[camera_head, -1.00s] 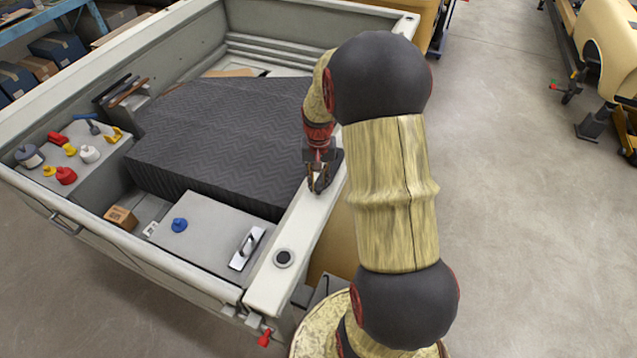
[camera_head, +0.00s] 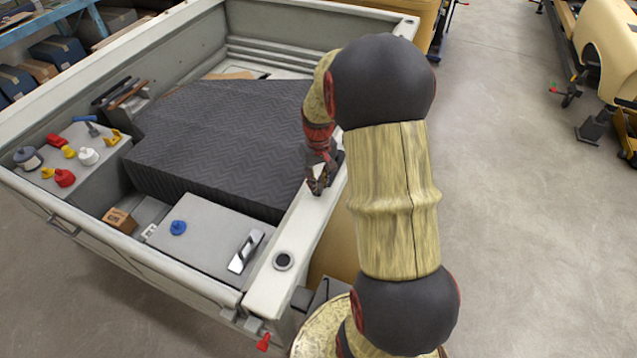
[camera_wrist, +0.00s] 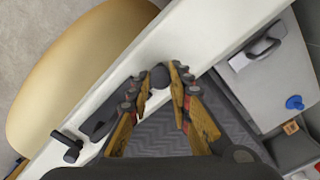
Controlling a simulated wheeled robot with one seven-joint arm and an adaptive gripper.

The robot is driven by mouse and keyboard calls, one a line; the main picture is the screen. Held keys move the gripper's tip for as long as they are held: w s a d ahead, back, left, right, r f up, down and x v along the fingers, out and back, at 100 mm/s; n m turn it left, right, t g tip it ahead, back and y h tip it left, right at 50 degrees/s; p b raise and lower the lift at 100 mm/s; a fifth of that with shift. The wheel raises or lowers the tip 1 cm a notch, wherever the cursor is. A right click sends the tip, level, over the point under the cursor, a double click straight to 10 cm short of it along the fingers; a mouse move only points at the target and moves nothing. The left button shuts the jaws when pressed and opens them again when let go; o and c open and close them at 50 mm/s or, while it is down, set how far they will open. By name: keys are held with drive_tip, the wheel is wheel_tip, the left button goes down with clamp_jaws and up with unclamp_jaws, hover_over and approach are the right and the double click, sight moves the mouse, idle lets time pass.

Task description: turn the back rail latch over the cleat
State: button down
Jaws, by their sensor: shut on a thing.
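My gripper (camera_head: 318,186) is over the right-hand rail of the open truck bed in the head view. In the wrist view its fingertips (camera_wrist: 161,74) are close around a dark round knob, the latch's handle (camera_wrist: 160,77). A dark, flat latch arm (camera_wrist: 98,124) lies along the white rail, partly hidden by the left finger. Beyond its lower left end is a small black fitting (camera_wrist: 67,146), which looks like the cleat. I cannot tell whether the latch lies over it. In the head view my gripper and arm hide the latch and cleat.
The white rail (camera_head: 284,235) has a round dark socket (camera_head: 283,260) near its front end. A dark ribbed cover (camera_head: 215,140) fills the bed's middle. A grey lid (camera_head: 210,235) bears a blue knob (camera_head: 178,228) and a metal handle (camera_head: 245,251). Open floor lies to the right.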

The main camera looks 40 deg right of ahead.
drive_tip(key=shift+r, duration=0.1)
drive_tip(key=c, duration=1.6)
unclamp_jaws()
wheel_tip(320, 180, up, 12)
drive_tip(key=shift+f, duration=0.1)
